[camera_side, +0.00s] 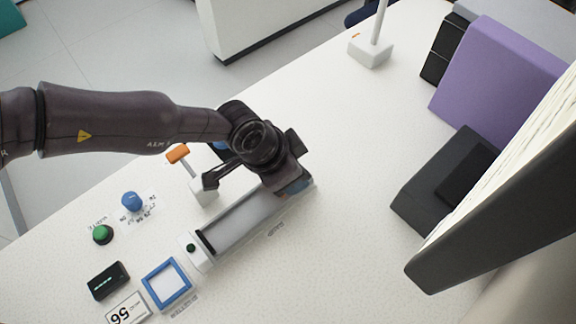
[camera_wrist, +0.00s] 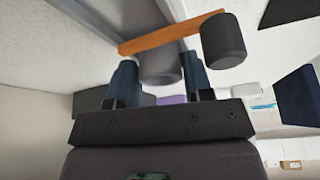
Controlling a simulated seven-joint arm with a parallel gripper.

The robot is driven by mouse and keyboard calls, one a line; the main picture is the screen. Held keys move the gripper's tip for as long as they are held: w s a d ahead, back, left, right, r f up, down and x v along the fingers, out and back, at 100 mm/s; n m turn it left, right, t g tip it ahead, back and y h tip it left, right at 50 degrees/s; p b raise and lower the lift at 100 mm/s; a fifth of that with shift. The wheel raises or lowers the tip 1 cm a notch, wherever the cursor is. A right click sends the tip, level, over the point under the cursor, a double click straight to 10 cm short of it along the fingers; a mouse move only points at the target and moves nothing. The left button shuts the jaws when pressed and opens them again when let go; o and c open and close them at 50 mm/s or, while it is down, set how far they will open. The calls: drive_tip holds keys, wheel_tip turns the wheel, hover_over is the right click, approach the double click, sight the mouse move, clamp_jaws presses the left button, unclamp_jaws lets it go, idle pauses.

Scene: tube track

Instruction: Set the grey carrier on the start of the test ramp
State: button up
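The white test ramp (camera_side: 240,222) with its grey channel lies across the table in the side view. A dark stop bar is at its lower left end. My gripper (camera_side: 298,186) is low over the upper right end of the ramp, fingers pointing down. In the wrist view my two blue fingers (camera_wrist: 160,78) stand on either side of the rounded grey carrier (camera_wrist: 160,66), which fills the gap between them. The carrier is hidden behind my gripper in the side view. I cannot tell whether it touches the channel.
An orange bar (camera_wrist: 165,34) with a dark cylinder (camera_wrist: 222,40) crosses just beyond my fingers. An orange-topped post (camera_side: 178,153) stands beside the ramp. A blue frame (camera_side: 167,284), green button (camera_side: 102,234) and blue knob (camera_side: 132,201) lie left. A purple block (camera_side: 500,85) stands at right.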

drive_tip(key=o, duration=0.3)
drive_tip(key=shift+f, duration=0.1)
drive_tip(key=shift+o, duration=0.2)
drive_tip(key=shift+s, duration=0.1)
drive_tip(key=shift+a+r, duration=0.2)
drive_tip(key=shift+r, duration=0.35)
drive_tip(key=v, duration=1.2)
